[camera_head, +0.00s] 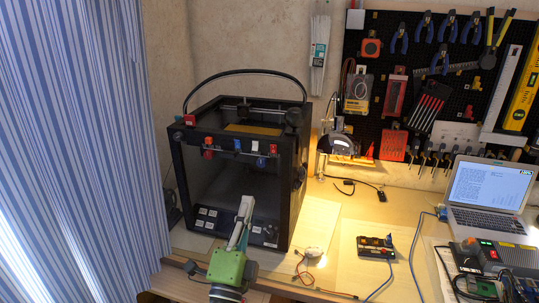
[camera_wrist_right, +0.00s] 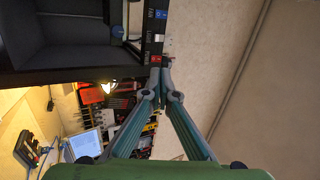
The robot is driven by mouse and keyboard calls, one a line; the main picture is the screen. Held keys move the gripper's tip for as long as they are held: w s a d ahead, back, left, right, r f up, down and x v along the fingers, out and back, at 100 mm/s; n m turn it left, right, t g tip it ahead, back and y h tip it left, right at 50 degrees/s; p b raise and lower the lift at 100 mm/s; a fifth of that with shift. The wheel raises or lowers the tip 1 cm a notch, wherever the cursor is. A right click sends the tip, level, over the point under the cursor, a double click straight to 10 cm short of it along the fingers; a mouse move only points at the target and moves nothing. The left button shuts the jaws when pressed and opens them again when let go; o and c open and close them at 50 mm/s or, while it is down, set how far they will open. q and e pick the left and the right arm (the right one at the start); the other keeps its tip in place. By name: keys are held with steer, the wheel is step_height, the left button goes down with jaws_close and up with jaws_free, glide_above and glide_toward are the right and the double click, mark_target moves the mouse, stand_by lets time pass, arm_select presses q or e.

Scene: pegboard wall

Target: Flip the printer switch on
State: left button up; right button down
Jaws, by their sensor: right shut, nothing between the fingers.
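The printer (camera_head: 176,165) is a black open-fronted box at the left end of the workbench. Its lower front panel (camera_head: 208,223) carries small white labels. My right gripper (camera_head: 245,204) is shut and empty, in front of the middle of that panel, hiding part of it. The switch positions are too small to read. My left gripper is out of view.
A desk lamp (camera_head: 336,140) stands right of the printer. A laptop (camera_head: 485,195), a small switch box (camera_head: 375,247) and loose cables lie on the bench. A tool pegboard (camera_head: 400,75) is behind. A striped curtain (camera_head: 80,150) hangs at the left.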

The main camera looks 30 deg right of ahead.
mark_target(273, 146)
steer(key=shift+s+d+r+m+g+h, duration=0.25)
steer(key=shift+s+d+m+g+h, duration=0.1)
steer(key=shift+m+g, duration=0.15)
steer(key=shift+s+d+r+m+g+h, duration=0.2)
steer(key=shift+d+m+g+h, duration=0.2)
steer(key=shift+m, duration=0.2)
steer(key=p+x, duration=0.4)
steer(key=x, duration=0.8)
steer(key=shift+w+r+p, duration=0.15)
steer(key=shift+r+p, duration=0.1)
steer(key=shift+p, duration=0.15)
steer(key=shift+w+d+r, duration=0.15)
steer(key=shift+w+d, duration=0.35)
steer(key=shift+d, duration=0.1)
steer(key=r+y+p, duration=0.1)
steer(key=p, duration=0.3)
steer(key=shift+w+d+r+g, duration=0.1)
steer(key=shift+d+r+g, duration=0.05)
steer(key=shift+g, duration=0.15)
steer(key=shift+f, duration=0.3)
